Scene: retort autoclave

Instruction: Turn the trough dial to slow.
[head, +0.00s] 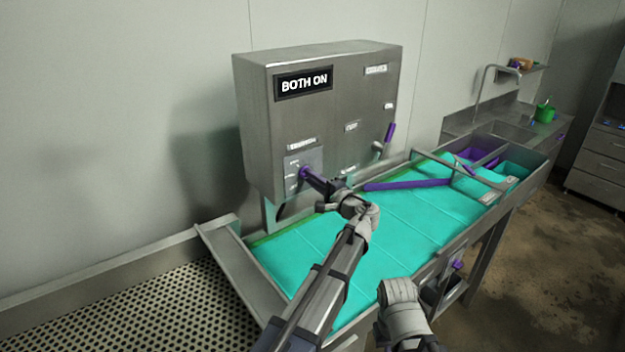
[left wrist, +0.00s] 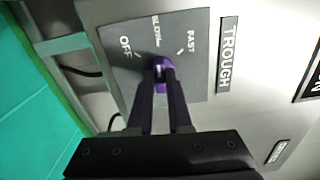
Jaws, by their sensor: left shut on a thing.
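The trough dial (left wrist: 158,66) is a purple knob on a grey plate marked OFF, SLOW and FAST, beside a TROUGH label (left wrist: 227,56). In the head view the dial (head: 305,172) is at the lower left of the steel control box (head: 335,110). My left gripper (left wrist: 162,80) is shut on the dial, one finger on each side. It also shows in the head view (head: 312,178). A pale mark shows on the knob; I cannot tell surely which word it points to. My right gripper is not in view; only part of that arm shows.
A teal-filled trough (head: 400,225) runs below the box, with a purple bar (head: 405,185) across it. A purple-handled lever (head: 390,133) is at the box's right side. The box display (head: 304,84) reads BOTH ON. A perforated belt (head: 130,310) lies at lower left.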

